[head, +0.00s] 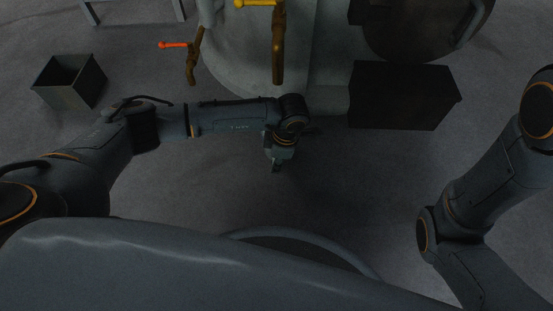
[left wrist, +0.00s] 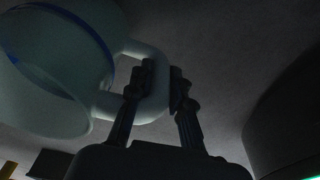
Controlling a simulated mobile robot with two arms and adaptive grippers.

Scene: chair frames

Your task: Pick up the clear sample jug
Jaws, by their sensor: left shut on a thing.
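The clear sample jug (left wrist: 68,88) fills the left of the left wrist view. It is pale and see-through, with a blue band near its rim and a loop handle on its right side. My left gripper (left wrist: 163,88) is shut on the handle, with a finger on each side of it. In the head view my left gripper (head: 277,166) points down over the floor, in front of the large pale vessel. I cannot make out the jug there. My right arm enters from the right, but its gripper is out of the picture.
The pale vessel (head: 318,70) has brown pipes with a yellow lever (head: 256,3) and an orange lever (head: 173,45). A dark box (head: 403,97) stands right of it. An open grey bin (head: 70,80) is at the left. Bare floor lies between my arms.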

